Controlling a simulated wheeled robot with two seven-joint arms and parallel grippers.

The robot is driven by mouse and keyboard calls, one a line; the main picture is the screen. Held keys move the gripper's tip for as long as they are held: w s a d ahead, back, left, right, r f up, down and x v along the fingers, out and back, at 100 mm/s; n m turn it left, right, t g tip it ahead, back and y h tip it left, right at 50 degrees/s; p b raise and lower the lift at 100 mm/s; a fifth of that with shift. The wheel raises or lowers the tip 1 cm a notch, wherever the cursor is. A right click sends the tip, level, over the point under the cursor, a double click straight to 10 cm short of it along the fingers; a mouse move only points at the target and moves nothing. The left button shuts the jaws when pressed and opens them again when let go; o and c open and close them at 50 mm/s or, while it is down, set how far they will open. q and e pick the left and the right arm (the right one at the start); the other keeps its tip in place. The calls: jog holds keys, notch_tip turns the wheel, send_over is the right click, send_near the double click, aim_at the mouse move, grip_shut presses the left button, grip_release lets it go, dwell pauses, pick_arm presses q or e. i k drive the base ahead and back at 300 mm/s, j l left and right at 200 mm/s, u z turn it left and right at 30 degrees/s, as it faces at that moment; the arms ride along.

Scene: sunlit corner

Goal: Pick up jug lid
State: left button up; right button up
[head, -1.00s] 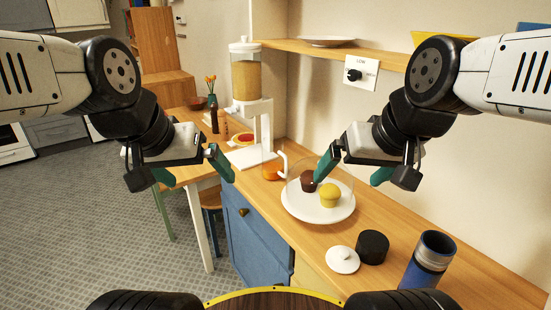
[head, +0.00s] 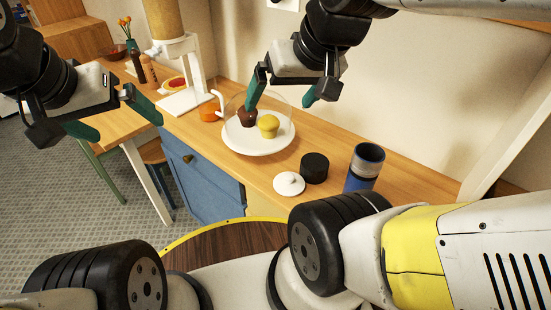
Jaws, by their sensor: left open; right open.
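A white round lid with a small knob (head: 289,184) lies on the wooden counter, in front of the cake plate; I take it for the jug lid. A clear jug with a white handle (head: 218,101) and orange contents stands further back, partly hard to make out. My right gripper (head: 284,92) is open and empty, above and behind the lid, with one finger overlapping the brown muffin in the picture. My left gripper (head: 111,117) is open and empty at the left, in front of the small table, well away from the lid.
A black cylinder (head: 314,168) stands close to the lid's right, with a blue flask (head: 364,168) beyond it. A white plate (head: 256,146) with two muffins under a clear dome is behind the lid. A white dispenser (head: 184,98) stands at the counter's far end.

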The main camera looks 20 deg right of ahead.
aim_at(288, 184)
jog(key=k+j+z, duration=0.35)
jog(key=j, duration=0.2)
jog(key=k+j+z, duration=0.35)
jog(key=j, duration=0.15)
